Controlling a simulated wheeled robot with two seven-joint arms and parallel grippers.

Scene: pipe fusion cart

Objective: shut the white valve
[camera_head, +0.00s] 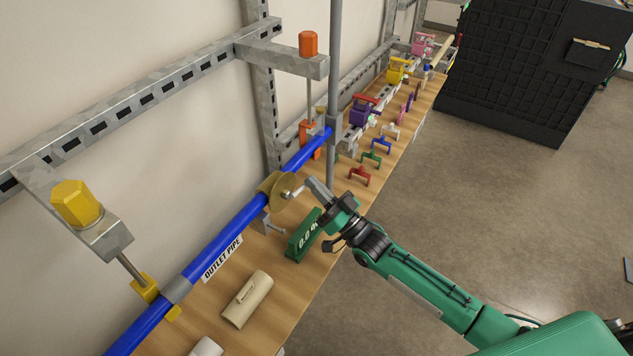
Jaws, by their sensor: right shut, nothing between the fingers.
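My right gripper (315,185) is shut and empty, reaching in from the lower right beside the blue outlet pipe (230,235). Its fingertips are just right of a brass-coloured round disc (272,185) on the pipe, which has a small pale lever or stem (294,193) at its side. I cannot tell whether they touch. A small white handle-shaped piece (390,131) stands farther back on the bench. No part is clearly marked as the white valve, and I cannot tell whether a valve is open or shut. My left gripper is not in view.
A grey vertical post (333,90) rises behind the gripper. Small coloured handles and purple, yellow and pink valves line the far bench. The floor at right is open.

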